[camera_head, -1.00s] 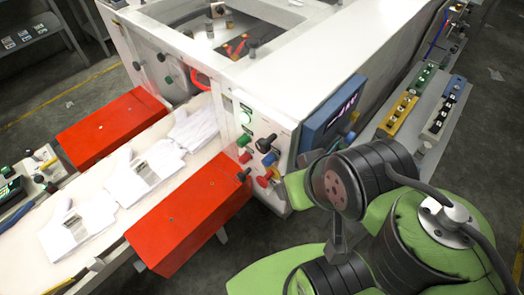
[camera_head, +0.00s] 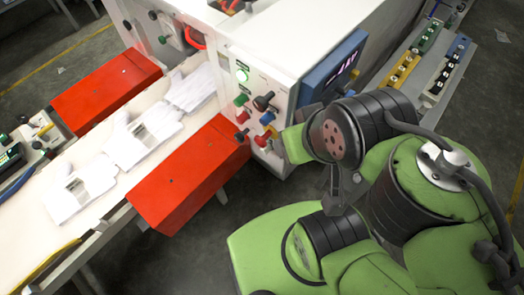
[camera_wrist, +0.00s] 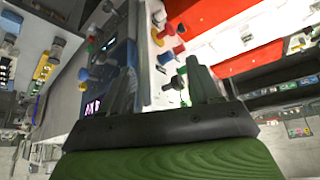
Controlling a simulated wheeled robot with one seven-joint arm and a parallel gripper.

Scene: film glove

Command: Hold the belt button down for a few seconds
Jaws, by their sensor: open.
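Contact with a control is not visible. My arm hides the gripper in the head view.
White gloves (camera_head: 145,140) lie on the pale belt (camera_head: 95,150) between two red boxes (camera_head: 185,175). A blue display box (camera_head: 333,67) juts out beside the panel, near my arm. A side shelf (camera_head: 430,60) holds yellow and blue button strips. Open floor lies at lower left.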

